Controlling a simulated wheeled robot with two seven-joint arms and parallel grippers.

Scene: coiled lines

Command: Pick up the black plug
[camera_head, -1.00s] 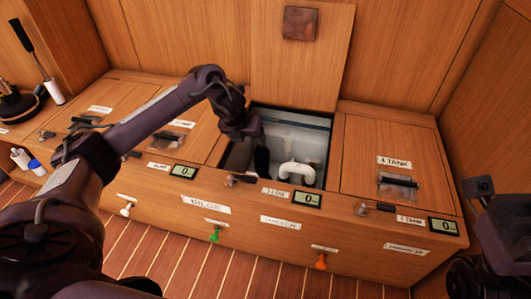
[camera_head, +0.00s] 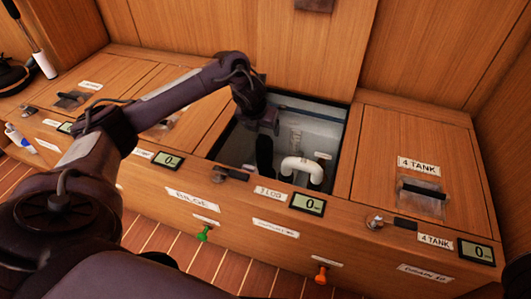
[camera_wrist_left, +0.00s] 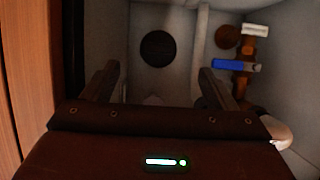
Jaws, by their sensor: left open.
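A dark round disc, which looks like the black plug (camera_wrist_left: 158,48), lies against the pale inner surface of the open compartment in the left wrist view. I cannot make it out in the head view. My left gripper (camera_wrist_left: 157,84) is open and empty, with the disc ahead of it and showing between its two fingers. In the head view my left gripper (camera_head: 264,155) reaches down inside the open compartment, left of the white pipe. Of my right arm only a dark part shows at the right edge; its gripper is out of sight.
The compartment holds a curved white pipe (camera_head: 303,168). A blue piece (camera_wrist_left: 235,66) and a brown round part (camera_wrist_left: 228,37) show right of the disc. Its raised lid (camera_head: 310,45) stands behind. Closed hatches flank the opening; the one marked 4 TANK (camera_head: 415,150) is on the right.

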